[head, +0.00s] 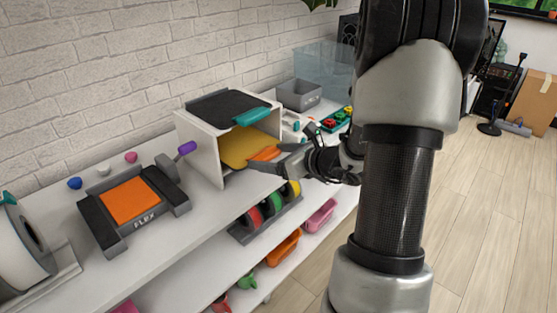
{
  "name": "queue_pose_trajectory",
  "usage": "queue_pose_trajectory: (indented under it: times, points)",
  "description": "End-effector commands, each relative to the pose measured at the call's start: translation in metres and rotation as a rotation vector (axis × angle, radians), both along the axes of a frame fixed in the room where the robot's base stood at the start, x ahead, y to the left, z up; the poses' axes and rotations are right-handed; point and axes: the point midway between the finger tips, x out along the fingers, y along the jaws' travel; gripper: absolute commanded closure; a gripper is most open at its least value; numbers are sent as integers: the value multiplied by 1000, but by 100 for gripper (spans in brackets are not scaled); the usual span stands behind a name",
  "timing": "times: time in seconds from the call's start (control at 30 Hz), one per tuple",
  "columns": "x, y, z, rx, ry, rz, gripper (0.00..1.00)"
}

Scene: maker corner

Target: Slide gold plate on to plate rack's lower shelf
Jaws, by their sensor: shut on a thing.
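The plate rack (203,148) is a white open-fronted box on the white bench, in the middle of the head view. The gold plate (237,150) lies flat and mostly inside the rack's lower opening, with an orange tab (266,154) at its front edge. My gripper (280,158) reaches in from the right and is shut on the plate at this tab. A dark plate (228,104) with a teal tab (252,117) lies on top of the rack. The gold plate's far edge, and whether its underside touches the shelf, are hidden.
A grey machine with an orange bed (130,201) stands left of the rack, with a purple-handled tool (187,147) between them. A grey bin (298,94) and a tray of coloured parts (338,118) stand behind right.

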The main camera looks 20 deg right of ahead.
Motion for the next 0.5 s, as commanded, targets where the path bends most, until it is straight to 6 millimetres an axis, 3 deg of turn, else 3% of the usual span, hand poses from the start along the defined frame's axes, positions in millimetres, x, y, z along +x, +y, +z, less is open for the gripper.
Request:
queue_pose_trajectory:
  times: [0.5]
  points:
    - [36, 15, -3, 0, -1, 0, 47]
